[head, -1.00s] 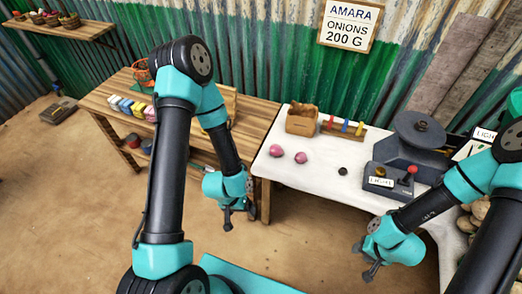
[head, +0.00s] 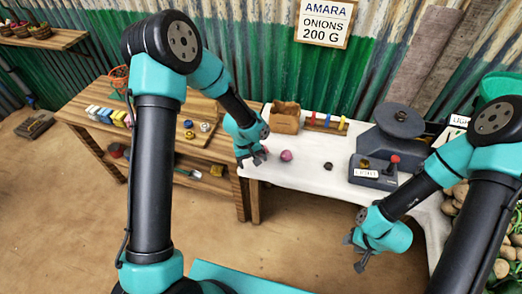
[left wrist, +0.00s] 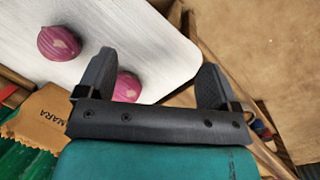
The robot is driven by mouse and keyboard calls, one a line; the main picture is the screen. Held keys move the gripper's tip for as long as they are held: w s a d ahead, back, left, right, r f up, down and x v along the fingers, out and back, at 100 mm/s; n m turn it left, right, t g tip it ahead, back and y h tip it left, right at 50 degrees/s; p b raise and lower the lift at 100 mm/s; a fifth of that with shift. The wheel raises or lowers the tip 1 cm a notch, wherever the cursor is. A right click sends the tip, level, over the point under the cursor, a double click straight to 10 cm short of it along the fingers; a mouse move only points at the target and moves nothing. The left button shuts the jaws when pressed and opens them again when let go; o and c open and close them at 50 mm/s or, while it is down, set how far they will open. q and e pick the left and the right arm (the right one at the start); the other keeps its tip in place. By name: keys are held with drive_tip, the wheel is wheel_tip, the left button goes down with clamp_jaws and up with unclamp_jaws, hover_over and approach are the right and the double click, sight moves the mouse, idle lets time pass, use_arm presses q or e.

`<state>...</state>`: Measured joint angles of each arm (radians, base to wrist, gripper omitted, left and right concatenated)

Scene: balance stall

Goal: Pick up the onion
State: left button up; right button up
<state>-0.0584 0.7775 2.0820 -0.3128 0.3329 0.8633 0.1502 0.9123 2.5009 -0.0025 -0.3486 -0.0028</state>
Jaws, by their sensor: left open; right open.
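Two purple-pink onions lie on the white tabletop (head: 300,179). In the head view one onion (head: 286,155) shows just right of my left gripper (head: 252,162); the other is hidden there. In the left wrist view one onion (left wrist: 59,42) lies clear of the jaws. The other onion (left wrist: 127,87) is partly hidden behind the left-hand finger. My left gripper (left wrist: 157,70) is open, with nothing held, near the table's left edge. My right gripper (head: 357,251) is open and empty, low in front of the table.
Behind the onions stand a brown paper bag (head: 285,118) and a rack of coloured pieces (head: 326,123). A small dark disc (head: 328,166) lies right of the onions. A wooden bench (head: 85,108) adjoins at left.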

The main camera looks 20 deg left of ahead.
use_arm(q)
drive_tip(key=w+r+n+y, duration=0.2)
drive_tip(key=w+r+n, duration=0.1)
drive_tip(key=w+r, duration=0.6)
wheel_tip(320, 180, up, 4)
drive_tip(key=shift+d+r+n+y, duration=0.1)
drive_tip(key=shift+d+n+y, duration=0.05)
drive_tip(key=shift+n+y, duration=0.25)
drive_tip(key=shift+w, duration=0.1)
wheel_tip(320, 180, down, 12)
drive_tip(key=shift+r, duration=0.1)
drive_tip(key=shift+f, duration=0.25)
drive_tip(key=shift+d+f, duration=0.15)
drive_tip(key=shift+f, duration=1.15)
drive_tip(key=shift+d+f, duration=0.1)
drive_tip(key=shift+f, duration=1.2)
